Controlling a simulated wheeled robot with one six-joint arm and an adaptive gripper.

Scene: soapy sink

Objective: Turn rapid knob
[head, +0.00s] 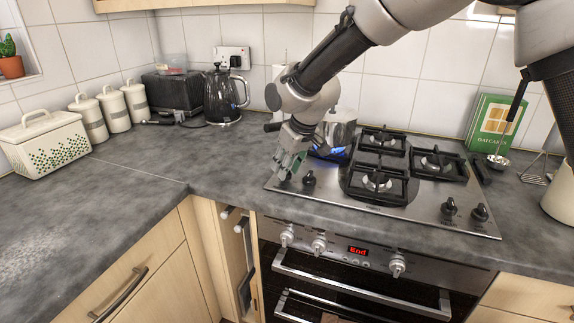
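The steel gas hob (420,213) is set in the grey worktop. One black knob (309,179) stands at its front left. Two more black knobs, one here (448,207) and one here (480,212), stand at its front right. No label shows which one is the rapid knob. My gripper (287,172) points down over the hob's front left corner, just left of the left knob. Its fingers are small and partly overlapped, so their opening is unclear. It may hide part of the hob beneath it. A steel pot (339,130) stands behind it, with blue flame (322,150) under it.
Black pan supports (376,186) cover the hob's middle and right. The oven front (340,245) below has silver knobs and a red display reading "End". A green box (495,120) and a small metal cup (497,162) stand right. The kettle (222,97) is behind left.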

